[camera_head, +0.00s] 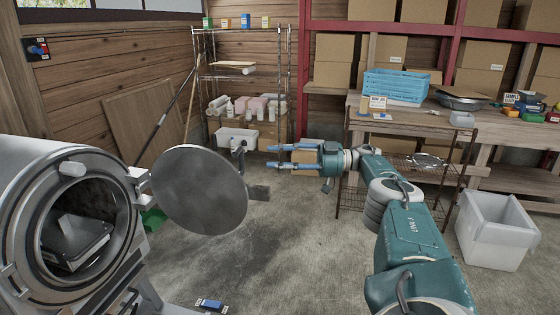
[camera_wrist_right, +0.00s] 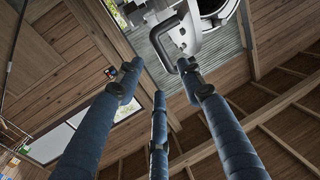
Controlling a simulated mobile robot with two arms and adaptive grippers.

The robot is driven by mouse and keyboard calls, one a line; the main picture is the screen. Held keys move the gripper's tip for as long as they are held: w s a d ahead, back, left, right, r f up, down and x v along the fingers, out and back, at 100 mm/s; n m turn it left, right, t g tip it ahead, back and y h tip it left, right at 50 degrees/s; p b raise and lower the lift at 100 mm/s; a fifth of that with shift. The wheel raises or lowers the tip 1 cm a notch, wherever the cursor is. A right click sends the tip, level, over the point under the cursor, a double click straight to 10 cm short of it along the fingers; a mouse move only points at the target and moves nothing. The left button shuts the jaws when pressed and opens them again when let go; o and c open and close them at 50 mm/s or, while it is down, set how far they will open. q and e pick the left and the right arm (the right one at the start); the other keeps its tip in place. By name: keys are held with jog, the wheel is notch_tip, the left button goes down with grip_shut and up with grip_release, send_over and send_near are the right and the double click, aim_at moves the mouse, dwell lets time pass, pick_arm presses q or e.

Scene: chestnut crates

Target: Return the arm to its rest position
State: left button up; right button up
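My right arm (camera_head: 408,225) is teal and grey and reaches in from the lower right in the head view. Its right gripper (camera_head: 270,157) points left at mid height, with its blue fingers apart and nothing between them. In the right wrist view the blue fingers of this gripper (camera_wrist_right: 160,74) are spread and empty. A dark handle (camera_wrist_right: 174,38) on the metal vessel shows beyond the fingertips, apart from them. My left arm and gripper are not in view.
A steel vessel (camera_head: 22,200) stands at left, its round door (camera_head: 197,188) swung open, with a tray (camera_head: 78,240) inside. A workbench (camera_head: 420,122) with a blue crate (camera_head: 396,86) stands behind my right arm. A white bin (camera_head: 495,230) is at right. Floor between is mostly clear.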

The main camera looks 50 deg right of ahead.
jog(key=shift+s+d, duration=0.15)
jog(key=shift+s, duration=0.25)
dwell(0.5)
